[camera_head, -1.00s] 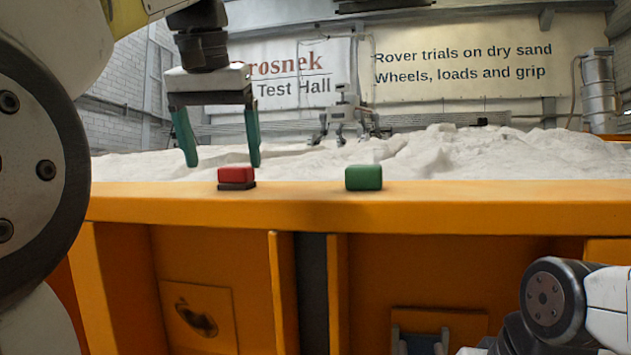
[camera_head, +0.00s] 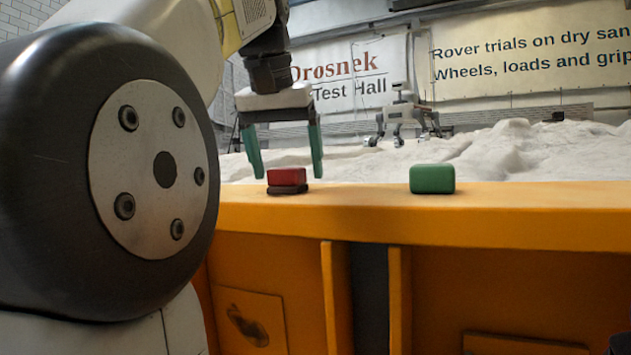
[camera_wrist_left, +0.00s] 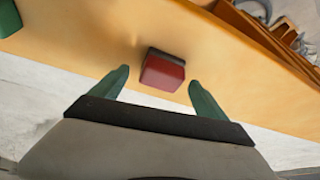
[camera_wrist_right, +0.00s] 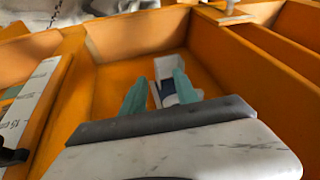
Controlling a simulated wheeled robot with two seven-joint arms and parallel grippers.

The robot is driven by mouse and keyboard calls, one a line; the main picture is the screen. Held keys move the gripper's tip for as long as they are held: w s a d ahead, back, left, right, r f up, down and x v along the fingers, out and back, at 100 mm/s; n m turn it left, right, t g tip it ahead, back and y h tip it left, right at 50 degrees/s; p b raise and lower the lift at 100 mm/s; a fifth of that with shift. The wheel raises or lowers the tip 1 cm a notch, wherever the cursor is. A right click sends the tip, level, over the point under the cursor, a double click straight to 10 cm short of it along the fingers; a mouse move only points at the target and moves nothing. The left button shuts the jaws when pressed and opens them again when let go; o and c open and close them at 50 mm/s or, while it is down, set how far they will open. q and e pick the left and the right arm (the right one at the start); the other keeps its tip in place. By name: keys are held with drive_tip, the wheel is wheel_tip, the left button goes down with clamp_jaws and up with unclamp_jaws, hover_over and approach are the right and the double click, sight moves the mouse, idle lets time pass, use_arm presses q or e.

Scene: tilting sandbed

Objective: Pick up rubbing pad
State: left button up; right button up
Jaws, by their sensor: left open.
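The likely rubbing pad is a red block on a dark base (camera_head: 287,177), lying on the orange ledge. It also shows in the left wrist view (camera_wrist_left: 163,72), between and just beyond the fingertips. My left gripper (camera_head: 288,168) is open with its green fingers pointing down, one to each side of the pad in the picture. I cannot tell whether either finger touches it. My right gripper (camera_wrist_right: 160,84) shows only in its own wrist view, with its fingers apart and nothing seen held, over an orange compartment.
A green block (camera_head: 432,179) lies on the orange ledge (camera_head: 540,200) to the right of the pad. Pale sand (camera_head: 520,150) lies behind the ledge, with a legged rover (camera_head: 402,117) on it. A white open box (camera_wrist_right: 170,80) stands in the compartment below the right gripper.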

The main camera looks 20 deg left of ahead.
use_arm(q)
drive_tip(key=shift+w+f, duration=0.35)
drive_tip(key=shift+f, duration=0.25)
drive_tip(key=c, duration=1.6)
drive_tip(key=shift+o, duration=0.2)
drive_tip(key=shift+r, duration=0.2)
drive_tip(key=shift+r, duration=0.9)
drive_tip(key=shift+s+r, duration=0.3)
drive_tip(key=shift+r, duration=0.55)
drive_tip(key=s+d+r, duration=0.1)
drive_tip(key=s+d, duration=0.2)
drive_tip(key=s, duration=1.2)
drive_tip(key=shift+d, duration=0.35)
drive_tip(key=shift+r, duration=0.1)
